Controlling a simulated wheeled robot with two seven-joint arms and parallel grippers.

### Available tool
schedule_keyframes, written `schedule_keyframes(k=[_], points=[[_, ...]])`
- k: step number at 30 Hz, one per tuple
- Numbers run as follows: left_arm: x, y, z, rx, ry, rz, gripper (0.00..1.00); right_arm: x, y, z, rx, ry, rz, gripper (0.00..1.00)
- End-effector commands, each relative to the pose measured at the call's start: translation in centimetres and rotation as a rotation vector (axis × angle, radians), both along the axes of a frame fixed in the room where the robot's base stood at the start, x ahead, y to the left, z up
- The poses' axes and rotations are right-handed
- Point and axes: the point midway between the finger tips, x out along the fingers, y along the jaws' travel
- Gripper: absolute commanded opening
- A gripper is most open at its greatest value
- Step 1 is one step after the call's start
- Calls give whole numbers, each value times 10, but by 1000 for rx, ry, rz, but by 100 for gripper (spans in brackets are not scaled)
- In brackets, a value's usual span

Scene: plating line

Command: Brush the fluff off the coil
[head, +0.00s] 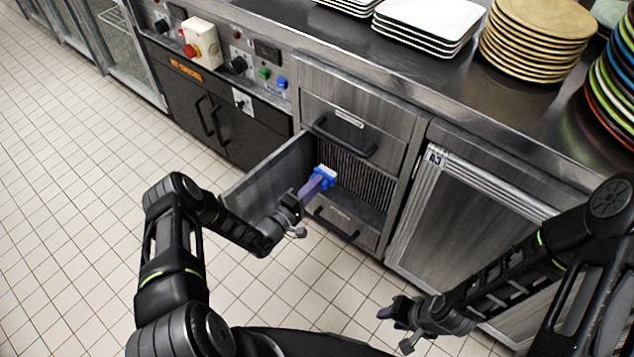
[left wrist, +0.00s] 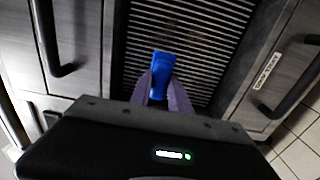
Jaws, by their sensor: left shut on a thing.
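The coil (head: 362,182) is a dark finned panel inside an open bay in the steel counter front. Its fins also fill the upper middle of the left wrist view (left wrist: 190,42). My left gripper (head: 314,186) is shut on a blue brush (head: 325,175) with pale bristles. In the left wrist view the purple fingers clasp the blue brush (left wrist: 161,68) from both sides in front of the fins. I cannot tell whether the bristles touch the fins. I cannot make out fluff clearly. My right gripper (head: 385,312) is low in front of the cabinet, its opening unclear.
An open door panel (head: 268,182) sticks out left of the bay, close to my left arm. Handled fronts lie above (head: 345,138) and below (head: 338,224) the bay. A cabinet door marked A3 (head: 470,215) is to the right. White plates (head: 425,22) and tan plates (head: 535,40) stand on the counter.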

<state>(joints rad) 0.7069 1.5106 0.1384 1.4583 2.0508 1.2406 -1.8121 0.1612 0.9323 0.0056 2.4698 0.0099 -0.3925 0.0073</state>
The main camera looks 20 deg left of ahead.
Motion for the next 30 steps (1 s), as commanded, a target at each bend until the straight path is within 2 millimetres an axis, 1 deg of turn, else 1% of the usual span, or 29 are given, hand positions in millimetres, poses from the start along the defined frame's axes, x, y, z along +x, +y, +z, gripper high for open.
schedule_keyframes(k=[11,14,17,20,23,30], points=[[1,0,0,0,-1,1,0,0,0,-1,0,0,0,36],[2,1,-3,0,-1,3,0,0,0,-7,0,0,0,36],[5,3,-9,-3,-1,9,0,0,0,-21,0,0,0,36],[8,7,-18,-4,-2,16,0,0,0,-42,0,-1,0,36],[13,10,-27,-9,-3,25,0,0,0,-71,0,-1,0,36],[22,15,-49,-15,-4,38,0,1,0,-153,0,-2,-2,36]])
